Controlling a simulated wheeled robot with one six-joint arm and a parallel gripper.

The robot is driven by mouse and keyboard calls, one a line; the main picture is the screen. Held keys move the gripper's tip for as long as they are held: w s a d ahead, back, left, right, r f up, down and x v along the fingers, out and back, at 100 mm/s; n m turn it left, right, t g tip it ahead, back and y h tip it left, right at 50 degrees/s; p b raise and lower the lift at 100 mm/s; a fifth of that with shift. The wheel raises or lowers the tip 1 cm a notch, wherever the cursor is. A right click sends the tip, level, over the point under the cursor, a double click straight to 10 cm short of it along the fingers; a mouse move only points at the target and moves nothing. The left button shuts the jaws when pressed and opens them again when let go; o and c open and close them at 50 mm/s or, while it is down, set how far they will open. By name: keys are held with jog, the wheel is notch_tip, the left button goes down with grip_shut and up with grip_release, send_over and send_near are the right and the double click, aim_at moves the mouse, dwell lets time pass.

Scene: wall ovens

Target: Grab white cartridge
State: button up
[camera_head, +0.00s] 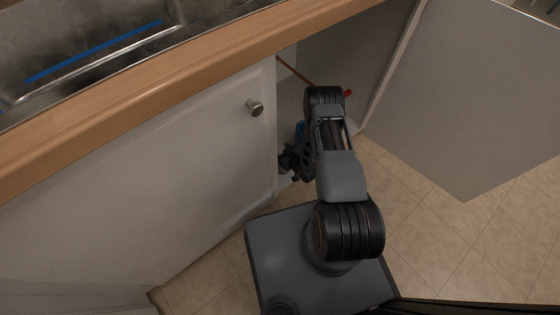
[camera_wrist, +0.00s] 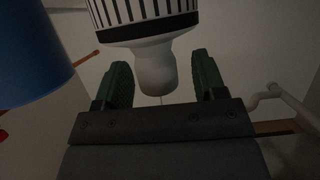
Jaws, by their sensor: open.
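The white cartridge (camera_wrist: 157,67) shows in the wrist view at the top middle. It has a band of black stripes and a dark ring, and narrows to a plain white neck. Its upper part is cut off by the picture edge. My gripper (camera_wrist: 161,80) is open, with one green finger on each side of the neck. I cannot tell whether either finger touches it. In the head view, my gripper (camera_head: 290,162) is at the cabinet opening, partly hidden by my arm. The cartridge cannot be made out in the head view.
A blue object (camera_wrist: 32,55) stands close on the left in the wrist view. A white curved pipe or handle (camera_wrist: 285,100) is on the right. In the head view, a closed white door (camera_head: 150,165) with a knob, an open door (camera_head: 470,95) and a wooden counter edge (camera_head: 190,65) surround the opening.

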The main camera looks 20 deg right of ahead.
jog(key=shift+x, duration=0.75)
grip_shut()
